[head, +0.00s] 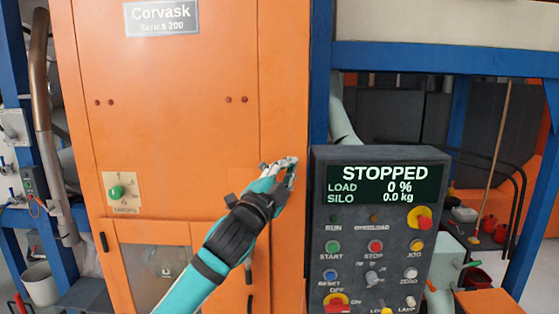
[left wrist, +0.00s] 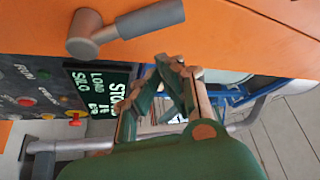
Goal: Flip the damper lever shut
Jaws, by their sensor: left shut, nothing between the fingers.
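A grey lever with a round hub and a cylindrical grip (left wrist: 148,20) stands on the orange surface in the left wrist view. I cannot make it out in the head view. My left gripper (head: 283,165) is in front of the right part of the orange cabinet (head: 165,110) in the head view. In the left wrist view the gripper's fingertips (left wrist: 170,63) are together and empty, just below the lever's grip in the picture. A gap shows between them and the lever, and I see no contact. My right gripper is in neither view.
A dark control panel (head: 322,240) stands right of my left gripper, its screen (head: 388,186) reading STOPPED, load 0 %, silo 0.0 kg. A green knob (head: 117,192) is on the cabinet's left. Blue frame posts (head: 319,70) stand beside the cabinet. Open floor shows in the left wrist view.

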